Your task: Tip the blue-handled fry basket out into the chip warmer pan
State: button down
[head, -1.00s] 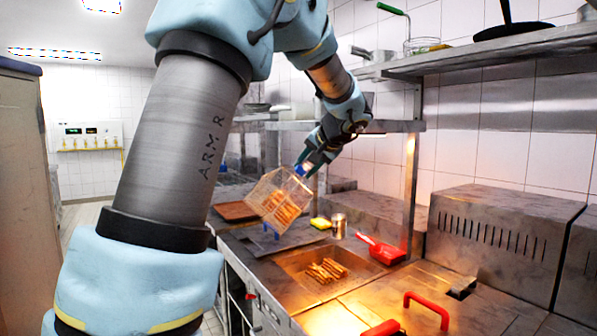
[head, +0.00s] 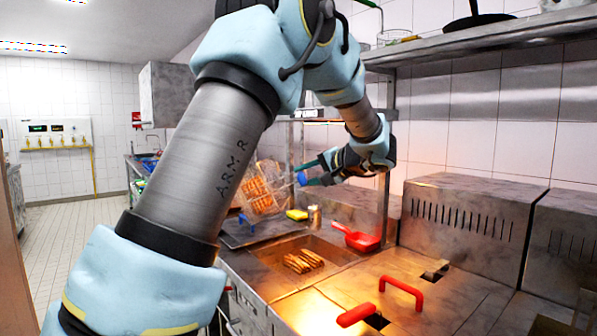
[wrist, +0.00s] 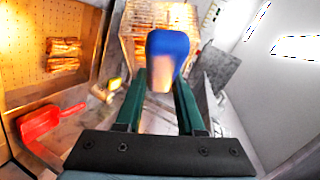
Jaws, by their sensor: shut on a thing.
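My gripper (head: 312,176) is shut on the blue handle (wrist: 168,52) of a wire fry basket (head: 262,190). The basket hangs in the air left of the gripper in the head view, tilted, with fries inside. In the wrist view the basket (wrist: 140,18) lies beyond the handle, between the green fingers, with fries seen through its mesh. The chip warmer pan (head: 338,252) is sunk in the counter, in front of and below the basket. A small pile of fries (head: 303,261) lies in the pan. My arm hides part of the basket's left side.
A red scoop (head: 357,237) lies on the counter right of the pan. A yellow sponge (head: 297,214) and a small metal shaker (head: 314,215) stand behind it. Red-handled lids (head: 400,290) cover the counter in front. Steel housings (head: 468,228) stand along the right wall.

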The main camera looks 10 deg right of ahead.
jog(key=s+d+f+m+t+y+b, duration=0.1)
jog(key=d+f+m+t+y+b, duration=0.1)
jog(key=f+b, duration=0.5)
jog(key=s+d+f+m+t+y+b, duration=0.2)
jog(key=d+f+m+t+b, duration=0.2)
jog(key=d+f+t+b, duration=0.1)
jog(key=shift+d+f+m+b, duration=0.3)
jog(key=shift+d+f+b, duration=0.6)
jog(key=shift+f, duration=1)
